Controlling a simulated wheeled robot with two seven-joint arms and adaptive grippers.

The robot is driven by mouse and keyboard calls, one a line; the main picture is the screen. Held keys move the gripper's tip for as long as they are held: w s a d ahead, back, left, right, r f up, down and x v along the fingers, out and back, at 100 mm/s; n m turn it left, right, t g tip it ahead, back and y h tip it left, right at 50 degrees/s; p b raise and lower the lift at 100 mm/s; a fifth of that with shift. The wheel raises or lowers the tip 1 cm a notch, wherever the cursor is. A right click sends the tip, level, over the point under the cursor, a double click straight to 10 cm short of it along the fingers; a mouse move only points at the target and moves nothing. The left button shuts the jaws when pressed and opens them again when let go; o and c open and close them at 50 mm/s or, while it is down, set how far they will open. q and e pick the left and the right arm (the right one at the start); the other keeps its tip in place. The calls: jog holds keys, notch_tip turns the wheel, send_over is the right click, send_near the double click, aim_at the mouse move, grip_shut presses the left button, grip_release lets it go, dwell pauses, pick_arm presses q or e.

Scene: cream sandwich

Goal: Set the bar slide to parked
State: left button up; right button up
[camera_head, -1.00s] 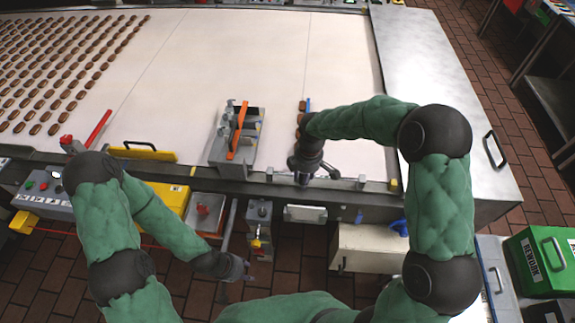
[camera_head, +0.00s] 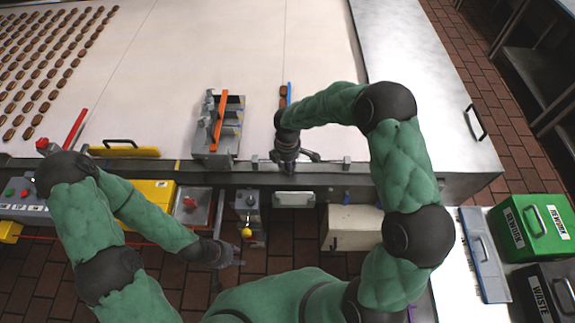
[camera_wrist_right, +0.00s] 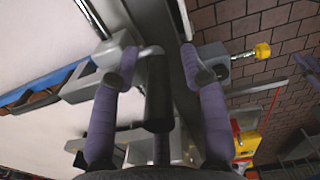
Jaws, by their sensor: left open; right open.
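My right gripper (camera_wrist_right: 160,62) is open in the right wrist view, with a purple finger on each side of a black cylindrical handle (camera_wrist_right: 158,95). The handle appears to belong to the bar slide, but I cannot tell whether the fingers touch it. A blue bar (camera_wrist_right: 40,88) with brown biscuits beside it lies to the left there; it also shows in the head view (camera_head: 289,92). In the head view my right gripper (camera_head: 300,156) is at the belt's front rail, hiding the handle. My left gripper (camera_head: 232,253) is open and empty, low in front of the machine.
A grey fixture with an orange bar (camera_head: 218,125) stands left of my right gripper. A yellow knob (camera_head: 247,232) sits on a grey box below the rail. Rows of biscuits (camera_head: 50,80) lie on the belt at far left. Green rework (camera_head: 535,228) and dark waste bins are at right.

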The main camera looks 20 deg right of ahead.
jog(key=shift+w+f, duration=0.1)
jog(key=shift+f, duration=0.3)
grip_shut()
jog(key=s+d, duration=0.1)
jog(key=d, duration=0.4)
jog(key=s+d+p, duration=0.1)
jog(key=s+d, duration=0.1)
jog(key=d, duration=0.4)
jog(key=s+d, duration=0.2)
jog(key=d, duration=0.3)
jog(key=shift+d+p, duration=0.25)
jog(key=shift+p, duration=0.05)
jog(key=shift+w, duration=0.1)
grip_release()
jog(key=shift+d, duration=0.25)
jog(key=shift+r, duration=0.1)
